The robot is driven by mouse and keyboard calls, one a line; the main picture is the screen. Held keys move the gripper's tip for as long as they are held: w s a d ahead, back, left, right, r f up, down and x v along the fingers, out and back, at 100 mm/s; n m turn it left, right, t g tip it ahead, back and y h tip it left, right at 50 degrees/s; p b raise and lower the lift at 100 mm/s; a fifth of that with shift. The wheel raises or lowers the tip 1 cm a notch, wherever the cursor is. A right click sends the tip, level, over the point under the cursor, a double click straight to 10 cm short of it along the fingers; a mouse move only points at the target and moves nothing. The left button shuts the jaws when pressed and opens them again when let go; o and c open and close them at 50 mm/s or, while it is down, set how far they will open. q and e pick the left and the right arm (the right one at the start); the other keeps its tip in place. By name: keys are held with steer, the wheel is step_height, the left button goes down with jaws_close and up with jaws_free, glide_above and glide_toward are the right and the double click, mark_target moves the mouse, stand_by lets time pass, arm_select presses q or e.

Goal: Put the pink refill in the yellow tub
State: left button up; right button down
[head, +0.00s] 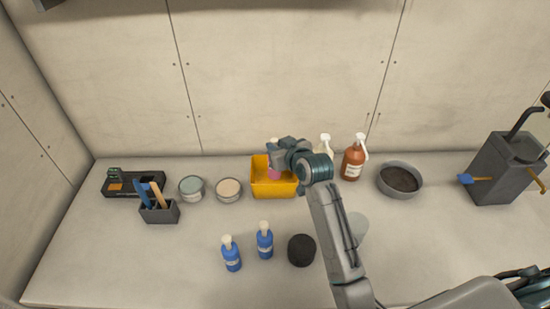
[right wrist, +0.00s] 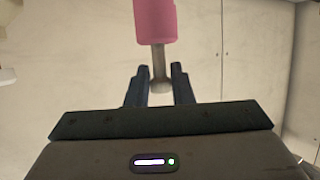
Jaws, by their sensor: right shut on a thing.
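The yellow tub (head: 273,190) stands on the counter near the back wall, left of my right arm. The pink refill (head: 274,173) shows as a small pink patch over the tub, partly covered by my right gripper (head: 277,155). In the right wrist view the pink refill (right wrist: 155,22) has a grey neck that sits between the two dark fingers of my right gripper (right wrist: 158,85), which is shut on it. I cannot tell from the head view how high the refill is over the tub's floor. My left gripper is not in view.
Left of the tub stand two round tubs (head: 229,189) and a grey holder (head: 159,211) with tools. Blue bottles (head: 265,240) and a black round thing (head: 301,250) stand in front. A brown bottle (head: 354,158) and grey bowl (head: 400,180) stand right.

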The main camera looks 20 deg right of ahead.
steer(key=shift+w+f, duration=0.25)
steer(key=shift+f, duration=0.75)
step_height(320, 180, down, 3)
steer(key=shift+p, duration=0.6)
steer(key=shift+f, duration=0.2)
steer(key=c, duration=1.3)
jaws_free()
steer(key=shift+o, duration=0.2)
steer(key=shift+s+r, duration=0.1)
steer(key=shift+r, duration=0.1)
steer(key=shift+s, duration=0.3)
arm_select(q)
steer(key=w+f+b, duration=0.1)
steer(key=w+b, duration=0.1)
steer(key=b, duration=0.1)
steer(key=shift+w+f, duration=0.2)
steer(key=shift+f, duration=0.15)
arm_select(e)
steer(key=v, duration=1.1)
steer(key=shift+r, duration=0.25)
